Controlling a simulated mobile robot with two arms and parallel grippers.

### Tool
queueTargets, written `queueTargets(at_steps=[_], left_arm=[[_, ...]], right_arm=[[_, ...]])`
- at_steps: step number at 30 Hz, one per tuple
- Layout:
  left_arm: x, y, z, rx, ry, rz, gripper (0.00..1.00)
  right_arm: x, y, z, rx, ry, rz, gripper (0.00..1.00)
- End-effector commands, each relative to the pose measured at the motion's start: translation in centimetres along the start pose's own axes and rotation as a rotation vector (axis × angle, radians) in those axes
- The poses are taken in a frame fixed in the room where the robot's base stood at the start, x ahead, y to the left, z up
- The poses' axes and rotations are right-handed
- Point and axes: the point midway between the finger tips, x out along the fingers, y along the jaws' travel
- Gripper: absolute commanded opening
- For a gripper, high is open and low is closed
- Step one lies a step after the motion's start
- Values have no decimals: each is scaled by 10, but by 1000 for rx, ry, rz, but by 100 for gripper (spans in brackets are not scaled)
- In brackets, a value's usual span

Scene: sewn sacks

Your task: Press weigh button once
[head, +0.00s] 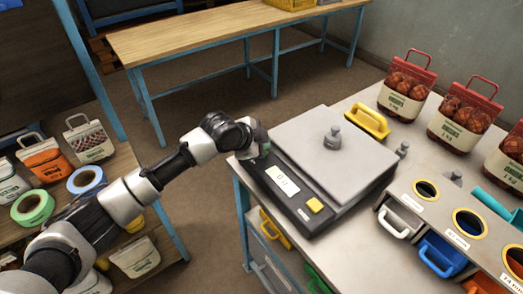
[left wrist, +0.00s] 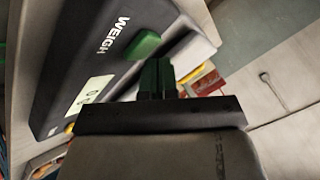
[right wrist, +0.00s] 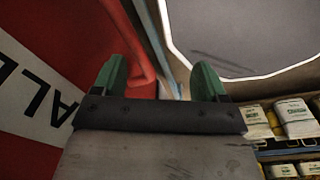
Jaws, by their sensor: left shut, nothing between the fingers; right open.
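The grey weighing scale (head: 325,150) stands on the near-left corner of the light table, with a metal weight (head: 333,138) on its plate. Its dark front panel has a lit display (head: 282,179) and a yellow button (head: 315,205). In the left wrist view the green weigh button (left wrist: 143,46) sits beside the WEIGH lettering. My left gripper (left wrist: 157,78) is shut and empty close to that button; whether it touches cannot be told. In the head view my left wrist hides the panel's far end. My right gripper (right wrist: 157,80) is open and empty, away from the scale.
Red-topped sacks (head: 406,85) and a yellow handled piece (head: 368,122) stand behind the scale. Round-holed bins (head: 469,222) are at right. A side bench at left holds sacks (head: 43,159) and tape rolls (head: 33,207). A red panel (right wrist: 65,50) is near my right gripper.

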Motion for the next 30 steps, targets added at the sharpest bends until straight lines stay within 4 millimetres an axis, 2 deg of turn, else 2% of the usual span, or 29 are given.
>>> queueTargets(at_steps=[30], left_arm=[[7,5,5,0,0,1,0]], right_arm=[[3,2,1,-2,-1,3,73]])
